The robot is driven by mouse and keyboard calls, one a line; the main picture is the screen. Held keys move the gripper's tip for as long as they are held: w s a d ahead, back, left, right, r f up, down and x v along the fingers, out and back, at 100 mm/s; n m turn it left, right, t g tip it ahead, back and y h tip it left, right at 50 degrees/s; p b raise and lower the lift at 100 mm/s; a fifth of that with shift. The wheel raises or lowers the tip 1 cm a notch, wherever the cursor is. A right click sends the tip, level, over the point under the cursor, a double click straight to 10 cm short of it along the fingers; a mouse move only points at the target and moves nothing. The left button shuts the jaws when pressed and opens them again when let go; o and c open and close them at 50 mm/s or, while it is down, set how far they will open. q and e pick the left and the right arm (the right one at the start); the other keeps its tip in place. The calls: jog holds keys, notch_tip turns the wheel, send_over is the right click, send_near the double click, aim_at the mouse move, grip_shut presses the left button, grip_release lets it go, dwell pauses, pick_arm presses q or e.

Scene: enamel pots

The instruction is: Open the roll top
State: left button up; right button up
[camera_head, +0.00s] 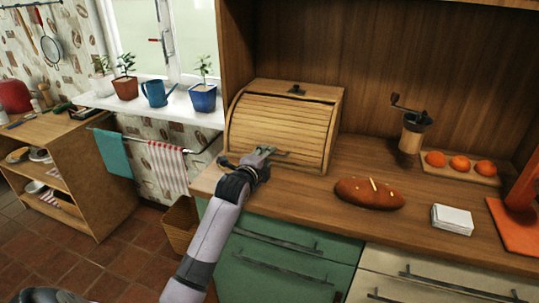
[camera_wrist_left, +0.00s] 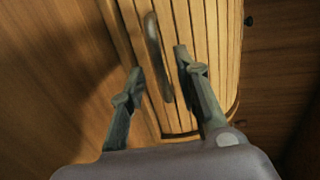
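The roll top is a slatted wooden bread box (camera_head: 285,122) on the counter against the wooden back panel. Its curved slatted front is down and looks closed. The slats also fill the left wrist view (camera_wrist_left: 205,30). A dark handle (camera_wrist_left: 157,50) is fixed low on the slatted front. My left gripper (camera_head: 264,154) is at the lower front of the box. In the left wrist view its two fingers (camera_wrist_left: 158,62) are apart, one on each side of the handle. I cannot tell whether either finger touches it. My right gripper is out of view.
A bread loaf (camera_head: 369,193) lies on the counter right of the box. Beyond it are a stack of white napkins (camera_head: 452,219), a coffee grinder (camera_head: 413,132) and a tray with oranges (camera_head: 459,164). A towel rail (camera_head: 205,146) is left of the counter.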

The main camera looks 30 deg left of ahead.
pick_arm(q)
jog(key=shift+x, duration=1.6)
jog(key=shift+c, duration=0.4)
grip_shut()
jog(key=shift+f, duration=0.1)
